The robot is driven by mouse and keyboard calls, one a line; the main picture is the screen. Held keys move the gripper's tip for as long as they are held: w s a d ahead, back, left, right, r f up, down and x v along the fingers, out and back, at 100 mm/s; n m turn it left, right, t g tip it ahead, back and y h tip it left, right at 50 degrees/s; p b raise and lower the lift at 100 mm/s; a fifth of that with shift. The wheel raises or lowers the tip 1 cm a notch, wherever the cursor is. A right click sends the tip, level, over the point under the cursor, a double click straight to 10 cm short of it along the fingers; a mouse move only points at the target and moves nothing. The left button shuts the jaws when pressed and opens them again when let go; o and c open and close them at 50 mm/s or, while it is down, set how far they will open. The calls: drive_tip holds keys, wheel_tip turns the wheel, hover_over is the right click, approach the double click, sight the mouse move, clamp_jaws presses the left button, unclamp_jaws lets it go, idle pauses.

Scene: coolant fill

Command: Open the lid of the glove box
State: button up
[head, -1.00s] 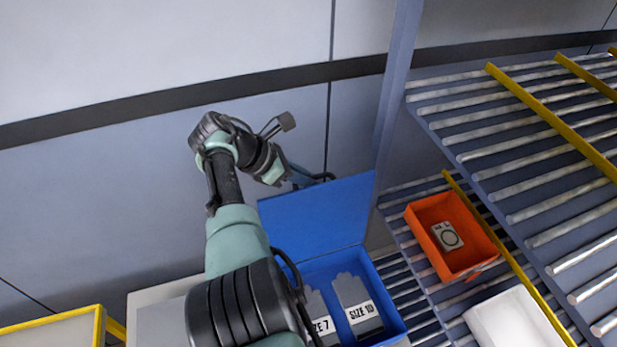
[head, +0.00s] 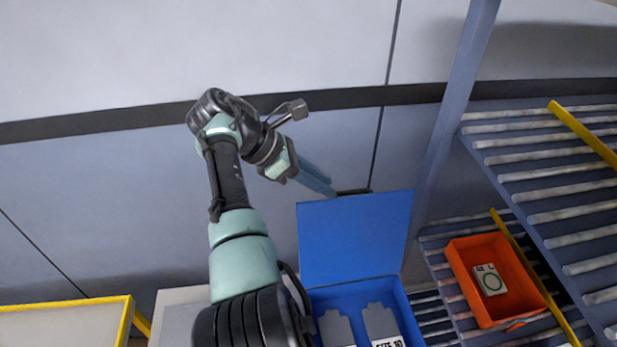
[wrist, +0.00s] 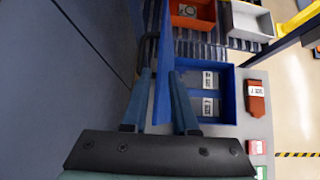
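The blue glove box (head: 352,297) stands on a pale bench, its lid (head: 355,238) raised and standing up at the back. Grey gloves with size labels lie inside; the glove box also shows in the wrist view (wrist: 230,90). My gripper (head: 338,190) is at the lid's top edge, partly hidden behind it. In the wrist view my gripper's fingers (wrist: 161,75) are apart, one on each side of the lid's thin edge (wrist: 163,100). A gap shows beside the lid, so it does not look clamped. Contact at the tips cannot be told.
An orange bin (head: 480,310) with a labelled item sits on the roller rack to the right. A blue-grey post (head: 455,110) rises beside the lid. The wall is close behind my gripper. A brown packet (wrist: 256,98) lies on the bench near the box.

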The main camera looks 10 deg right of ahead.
drive_tip(key=shift+b+v, duration=0.4)
drive_tip(key=shift+v, duration=1.5)
